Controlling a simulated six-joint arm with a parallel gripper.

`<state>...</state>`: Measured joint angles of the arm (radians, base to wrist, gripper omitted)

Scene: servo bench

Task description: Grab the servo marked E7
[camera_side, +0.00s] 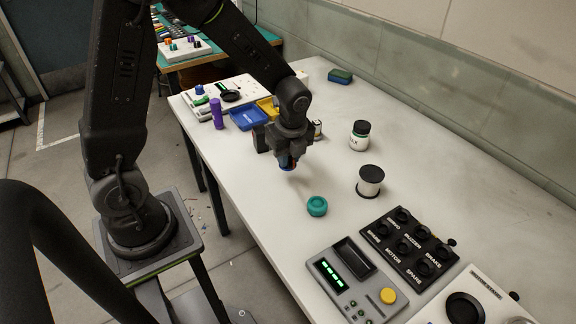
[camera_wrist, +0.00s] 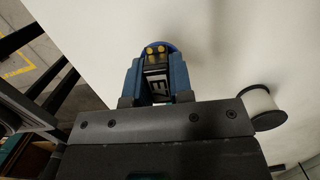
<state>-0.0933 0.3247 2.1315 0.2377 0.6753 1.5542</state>
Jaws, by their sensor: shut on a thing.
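The servo appears to be just above the table.
A teal round piece (camera_side: 317,206) lies in front of my gripper. A white spool (camera_side: 370,181) and a dark-lidded jar (camera_side: 360,135) stand to the right. Blue (camera_side: 248,117) and yellow bins are behind. A black labelled tray (camera_side: 409,244) and a grey device (camera_side: 357,284) are at the front.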

